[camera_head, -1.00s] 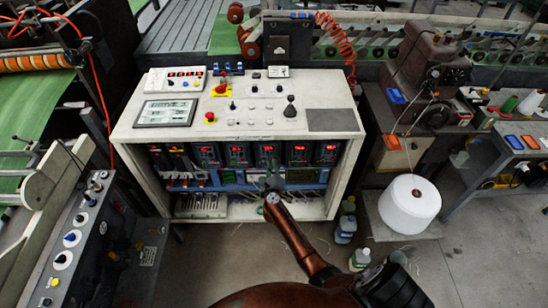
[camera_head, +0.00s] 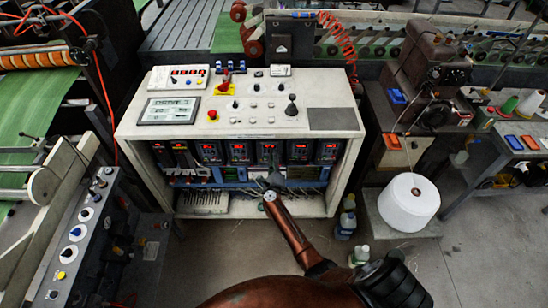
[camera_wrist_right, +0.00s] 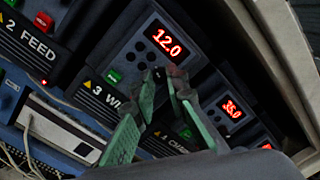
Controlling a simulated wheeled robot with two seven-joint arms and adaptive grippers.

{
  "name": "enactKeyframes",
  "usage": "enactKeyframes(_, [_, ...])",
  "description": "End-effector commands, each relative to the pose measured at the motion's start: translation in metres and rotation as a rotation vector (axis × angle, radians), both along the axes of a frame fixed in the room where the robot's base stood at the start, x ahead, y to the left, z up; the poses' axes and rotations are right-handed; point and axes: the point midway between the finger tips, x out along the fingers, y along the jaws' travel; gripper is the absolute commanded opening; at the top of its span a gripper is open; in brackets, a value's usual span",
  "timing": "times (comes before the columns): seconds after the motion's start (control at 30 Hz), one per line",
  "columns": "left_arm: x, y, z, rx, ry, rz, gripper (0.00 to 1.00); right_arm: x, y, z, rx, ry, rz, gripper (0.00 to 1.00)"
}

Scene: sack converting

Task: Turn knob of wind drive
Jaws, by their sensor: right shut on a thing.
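The wind drive is a dark module (camera_wrist_right: 144,44) labelled "3 WI…", the rest of the label covered, in the right wrist view. Its red display (camera_wrist_right: 167,45) reads 12.0, and a green button (camera_wrist_right: 115,76) sits beside the label. My right gripper (camera_wrist_right: 161,76) has green-padded fingers closed at the drive's face, just below the display. They are shut on the small dark knob, which the fingertips mostly hide. In the head view my right gripper (camera_head: 272,180) reaches in under the row of drives in the console. My left gripper is not in view.
The feed drive (camera_wrist_right: 28,38) and another drive reading 35.0 (camera_wrist_right: 230,108) flank the wind drive closely. The white console top (camera_head: 255,125) overhangs the drives. A white thread cone (camera_head: 408,205) stands at right, and bottles (camera_head: 346,222) stand on the floor.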

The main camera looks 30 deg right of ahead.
Motion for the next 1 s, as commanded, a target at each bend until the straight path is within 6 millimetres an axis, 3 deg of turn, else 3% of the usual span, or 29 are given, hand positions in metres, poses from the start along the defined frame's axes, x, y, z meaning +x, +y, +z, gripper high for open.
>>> enactKeyframes(0.27, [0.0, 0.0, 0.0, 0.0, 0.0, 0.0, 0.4, 0.0, 0.0, 0.0, 0.001, 0.0, 0.001, 0.31])
enactKeyframes(0.63, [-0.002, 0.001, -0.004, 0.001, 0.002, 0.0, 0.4, 0.0, 0.0, -0.002, 0.026, -0.016, 0.0, 0.31])
enactKeyframes(1.0, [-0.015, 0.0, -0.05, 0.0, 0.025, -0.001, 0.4, 0.0, 0.0, -0.008, 0.396, -0.243, 0.001, 0.31])
